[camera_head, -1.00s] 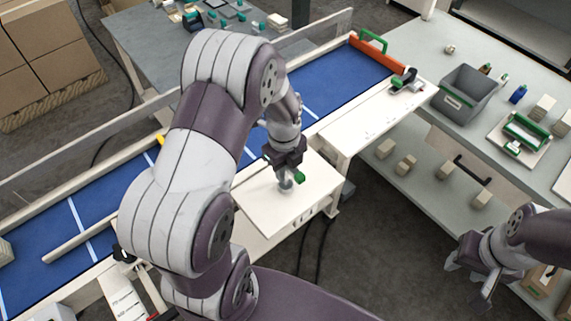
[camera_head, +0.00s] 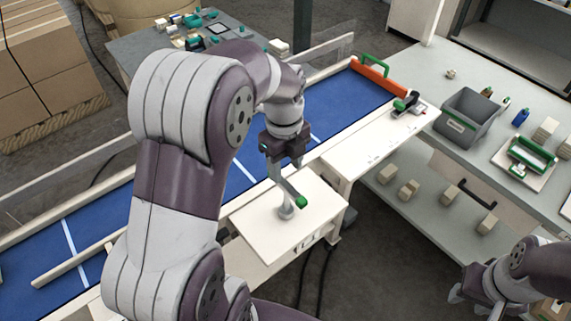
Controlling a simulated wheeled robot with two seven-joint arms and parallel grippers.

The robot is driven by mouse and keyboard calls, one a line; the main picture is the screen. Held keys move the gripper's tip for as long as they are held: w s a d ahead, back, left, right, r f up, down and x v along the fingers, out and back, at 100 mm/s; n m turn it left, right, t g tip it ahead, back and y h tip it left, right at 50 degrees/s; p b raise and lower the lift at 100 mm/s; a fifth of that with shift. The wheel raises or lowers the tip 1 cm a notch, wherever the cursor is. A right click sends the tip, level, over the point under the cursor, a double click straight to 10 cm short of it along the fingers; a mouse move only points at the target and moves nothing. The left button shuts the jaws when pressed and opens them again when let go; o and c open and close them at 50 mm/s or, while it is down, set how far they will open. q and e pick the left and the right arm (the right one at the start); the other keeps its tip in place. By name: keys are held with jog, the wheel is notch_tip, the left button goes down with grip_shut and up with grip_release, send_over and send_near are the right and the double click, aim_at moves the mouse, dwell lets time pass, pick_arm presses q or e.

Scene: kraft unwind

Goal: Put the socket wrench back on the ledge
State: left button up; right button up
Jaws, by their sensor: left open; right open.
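The grey bar with a green end, which looks like the socket wrench (camera_head: 289,188), is over the white ledge (camera_head: 262,222) beside the conveyor. It slants down from below my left gripper (camera_head: 284,165) to its green end. A short grey upright piece (camera_head: 286,210) stands under it on the ledge; I cannot tell whether the two are joined. My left gripper is open, just above the bar's upper end; its fingertips are small and partly hidden, so contact is unclear. My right gripper (camera_head: 468,294) is open and empty at lower right, far from the wrench.
The blue conveyor (camera_head: 240,172) runs behind the ledge. A green and black tool (camera_head: 407,103) lies on the white top to the right. A grey bin (camera_head: 466,118) and a tray (camera_head: 526,160) stand on the right bench. Several blocks sit on its lower shelf.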

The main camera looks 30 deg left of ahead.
pick_arm(q)
jog(key=shift+r, duration=0.8)
jog(key=shift+s+d+r+n, duration=0.1)
jog(key=shift+s+d+n, duration=0.05)
jog(key=shift+n, duration=0.25)
jog(key=s+d+f+n, duration=0.2)
jog(key=s+n, duration=0.2)
jog(key=n, duration=0.6)
jog(key=s+d+f+n+t, duration=0.1)
jog(key=s+d+f+n, duration=0.1)
jog(key=n, duration=0.9)
jog(key=s+d, duration=0.1)
jog(key=s, duration=0.1)
jog(key=shift+s+d+f+n, duration=0.25)
jog(key=shift+s+f+n, duration=0.05)
jog(key=shift+s+f, duration=0.1)
